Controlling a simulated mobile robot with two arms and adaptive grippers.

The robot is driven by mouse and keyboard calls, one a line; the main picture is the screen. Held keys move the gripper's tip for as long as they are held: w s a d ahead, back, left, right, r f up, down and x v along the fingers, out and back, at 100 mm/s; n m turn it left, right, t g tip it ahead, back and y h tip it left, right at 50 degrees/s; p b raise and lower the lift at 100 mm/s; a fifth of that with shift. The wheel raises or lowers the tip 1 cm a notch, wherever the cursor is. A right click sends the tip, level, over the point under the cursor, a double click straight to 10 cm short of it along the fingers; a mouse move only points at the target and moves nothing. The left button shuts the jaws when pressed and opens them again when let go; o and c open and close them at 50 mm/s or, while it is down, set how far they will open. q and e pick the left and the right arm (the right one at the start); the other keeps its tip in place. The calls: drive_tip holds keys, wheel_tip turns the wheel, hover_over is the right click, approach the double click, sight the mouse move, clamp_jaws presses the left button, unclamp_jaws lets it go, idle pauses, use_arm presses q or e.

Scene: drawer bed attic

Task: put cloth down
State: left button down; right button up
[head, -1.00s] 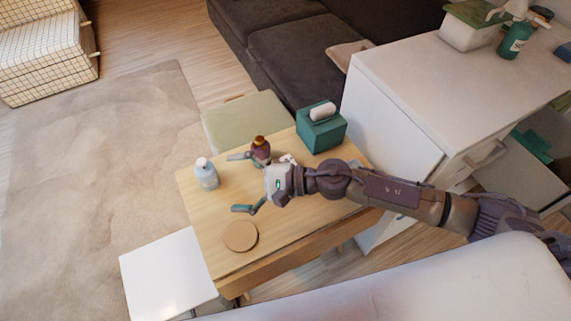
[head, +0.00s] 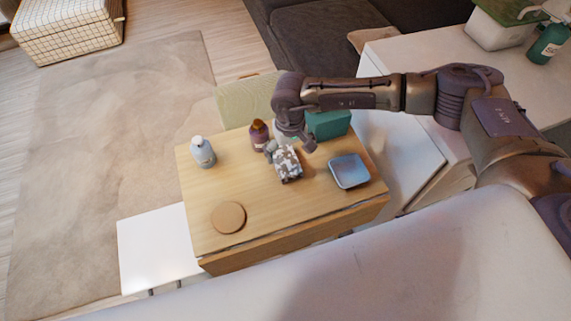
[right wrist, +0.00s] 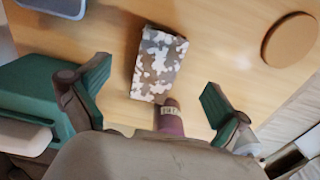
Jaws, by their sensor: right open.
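A folded grey-and-white patterned block, seemingly the cloth (head: 289,168), lies on the wooden table. It also shows in the right wrist view (right wrist: 160,62), lying flat on the wood. My right gripper (head: 290,146) is over the far end of it, pointing down. In the right wrist view the gripper's teal fingers (right wrist: 150,94) are spread wide, with nothing between them touching both; the cloth lies beyond the fingertips. My left gripper is not in view.
Close to the gripper stand a dark purple bottle (head: 259,137) and a teal tissue box (head: 333,124). A blue dish (head: 349,171) lies right of the cloth. A pump bottle (head: 202,153) and round coaster (head: 229,217) are left. The table's front middle is clear.

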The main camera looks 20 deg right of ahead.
sight(287, 162)
wheel_tip(287, 162, down, 2)
drive_tip(key=shift+f+b, duration=0.2)
drive_tip(key=shift+b, duration=0.1)
drive_tip(key=f+b, duration=0.1)
drive_tip(key=f, duration=0.1)
drive_tip(key=w+f+b, duration=0.1)
drive_tip(key=f+b, duration=0.1)
drive_tip(key=shift+w+a+f, duration=0.1)
drive_tip(key=shift+w+f, duration=0.1)
drive_tip(key=shift+f, duration=0.2)
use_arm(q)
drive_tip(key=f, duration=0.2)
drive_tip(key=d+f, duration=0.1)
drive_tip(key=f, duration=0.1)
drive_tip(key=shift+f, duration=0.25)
use_arm(e)
drive_tip(key=c, duration=1.3)
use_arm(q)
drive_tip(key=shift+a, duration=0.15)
use_arm(e)
drive_tip(key=shift+c, duration=0.2)
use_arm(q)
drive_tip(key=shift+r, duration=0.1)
use_arm(e)
drive_tip(key=shift+r, duration=0.15)
